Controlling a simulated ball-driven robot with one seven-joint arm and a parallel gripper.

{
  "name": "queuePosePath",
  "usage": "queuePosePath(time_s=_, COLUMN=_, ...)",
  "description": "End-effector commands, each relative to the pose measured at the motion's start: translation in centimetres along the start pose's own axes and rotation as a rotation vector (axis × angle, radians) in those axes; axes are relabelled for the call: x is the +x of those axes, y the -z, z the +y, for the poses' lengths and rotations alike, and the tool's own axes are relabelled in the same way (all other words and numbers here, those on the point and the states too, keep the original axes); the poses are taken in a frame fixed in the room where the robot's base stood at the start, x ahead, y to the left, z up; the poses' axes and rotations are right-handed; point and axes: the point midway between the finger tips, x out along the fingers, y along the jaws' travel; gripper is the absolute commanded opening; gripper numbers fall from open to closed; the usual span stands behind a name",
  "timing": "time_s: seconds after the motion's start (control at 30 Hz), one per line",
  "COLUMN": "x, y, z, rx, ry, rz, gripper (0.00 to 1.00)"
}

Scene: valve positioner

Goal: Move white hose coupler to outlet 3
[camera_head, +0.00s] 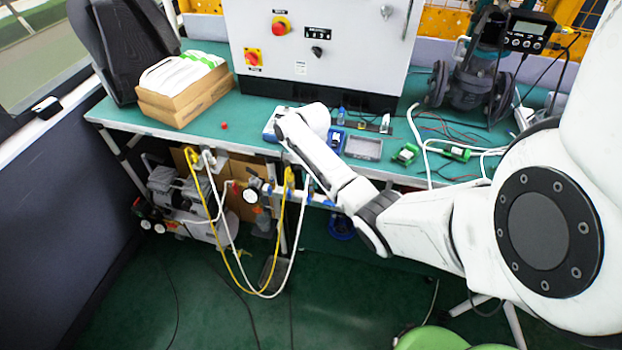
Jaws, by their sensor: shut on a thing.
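The white hose (230,235) hangs in a long loop in front of the bench. Its left end rises to fittings (208,157) under the bench edge. Its right side rises toward the manifold (318,199) and passes out of sight near my forearm. A yellow hose (226,252) hangs beside it, with its right end up at a yellow fitting (289,177). My forearm reaches left over the bench edge, and my gripper is not visible. The white coupler cannot be told apart at this size, and outlet numbers are not readable.
The green bench (226,118) carries cardboard boxes (185,92), a control cabinet (320,45), a grey tray (363,148) and a valve assembly (470,85). A compressor (178,195) stands below at left. A round gauge (251,196) sits near the hoses. The floor in front is mostly free.

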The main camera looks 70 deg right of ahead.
Motion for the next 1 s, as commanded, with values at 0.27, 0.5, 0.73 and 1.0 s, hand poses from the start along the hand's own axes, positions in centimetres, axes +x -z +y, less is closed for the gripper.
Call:
queuePosePath(time_s=0.27, x=0.42, y=-0.06, z=0.00, rx=0.000, ry=0.000, rz=0.000, gripper=0.00)
queuePosePath(time_s=0.5, x=0.55, y=-0.08, z=0.00, rx=0.000, ry=0.000, rz=0.000, gripper=0.28)
queuePosePath(time_s=0.73, x=0.55, y=-0.08, z=0.00, rx=0.000, ry=0.000, rz=0.000, gripper=0.50)
queuePosePath(time_s=1.0, x=0.42, y=-0.08, z=0.01, rx=0.000, ry=0.000, rz=0.000, gripper=0.50)
